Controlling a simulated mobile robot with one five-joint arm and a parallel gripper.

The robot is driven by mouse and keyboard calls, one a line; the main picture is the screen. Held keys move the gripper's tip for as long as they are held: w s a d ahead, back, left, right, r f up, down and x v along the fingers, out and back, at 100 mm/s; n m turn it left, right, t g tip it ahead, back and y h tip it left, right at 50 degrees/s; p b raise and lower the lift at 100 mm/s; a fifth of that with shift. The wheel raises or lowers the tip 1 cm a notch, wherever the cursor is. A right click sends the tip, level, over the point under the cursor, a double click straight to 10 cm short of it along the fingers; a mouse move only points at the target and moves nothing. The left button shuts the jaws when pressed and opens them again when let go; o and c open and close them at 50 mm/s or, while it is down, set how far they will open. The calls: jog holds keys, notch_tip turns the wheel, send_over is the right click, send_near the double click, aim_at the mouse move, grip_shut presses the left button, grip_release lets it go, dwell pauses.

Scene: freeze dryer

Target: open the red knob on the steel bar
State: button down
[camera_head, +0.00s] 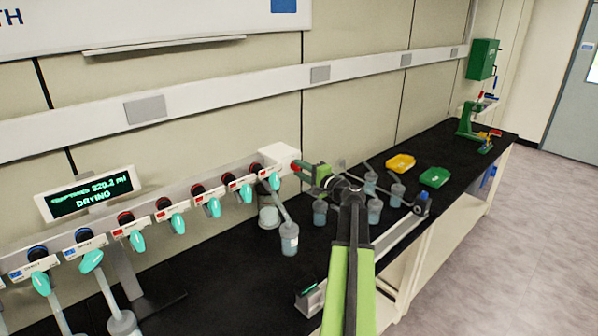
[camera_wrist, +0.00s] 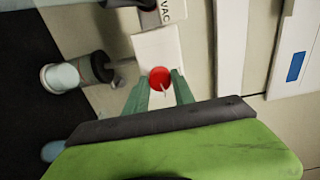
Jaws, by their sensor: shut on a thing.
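The red knob (camera_head: 295,167) sits on the white block (camera_head: 275,157) at the right end of the steel bar (camera_head: 150,203). In the wrist view the red knob (camera_wrist: 159,77) shows between the two green fingers, in front of the white block (camera_wrist: 158,48). My gripper (camera_head: 302,170) reaches the knob from the right, its fingers one on each side. It is shut on the knob. In the head view the fingers hide part of the knob.
Several teal valves with flasks hang along the bar, one flask (camera_head: 289,240) close left of my arm. A lit display (camera_head: 88,194) stands above the bar. Several grey jars stand behind my arm. Yellow (camera_head: 400,162) and green (camera_head: 434,177) trays lie on the black bench.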

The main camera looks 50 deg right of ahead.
jog(key=shift+r+m, duration=0.1)
jog(key=shift+m, duration=1.1)
jog(key=c, duration=1.1)
grip_release()
jog(key=shift+w, duration=0.1)
jog(key=shift+o, duration=0.2)
jog(key=shift+s, duration=0.2)
jog(key=s+a, duration=0.1)
jog(key=s, duration=1.6)
